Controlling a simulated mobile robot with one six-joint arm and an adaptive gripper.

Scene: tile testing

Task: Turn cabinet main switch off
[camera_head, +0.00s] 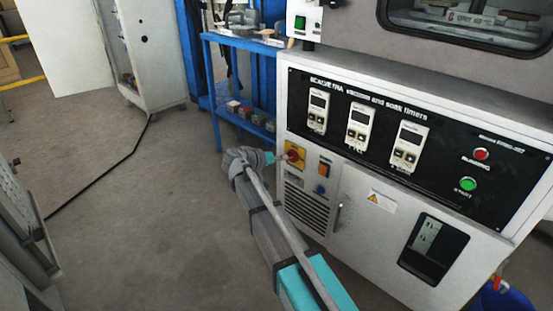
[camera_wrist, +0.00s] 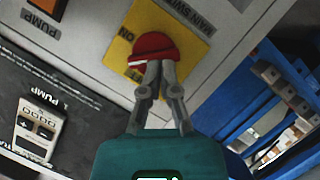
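The cabinet main switch is a red rotary knob on a yellow plate (camera_head: 298,148) at the left end of the cabinet's control panel. In the wrist view the red knob (camera_wrist: 152,45) sits on the yellow plate, which bears ON lettering and a MAIN SWITCH label beside it. My gripper (camera_wrist: 161,66) has its two fingers close together, with the tips over the knob's lower part. They hide that part, so I cannot tell whether any of the knob is between them. In the head view my gripper (camera_head: 282,157) reaches the knob from the left.
An orange pump switch (camera_head: 323,170) and a blue knob (camera_head: 319,189) are beside the main switch. Panel timers (camera_head: 360,127) and red and green buttons (camera_head: 467,184) are to the right. A blue shelf (camera_head: 213,75) stands behind. Floor at left is open, with a black cable.

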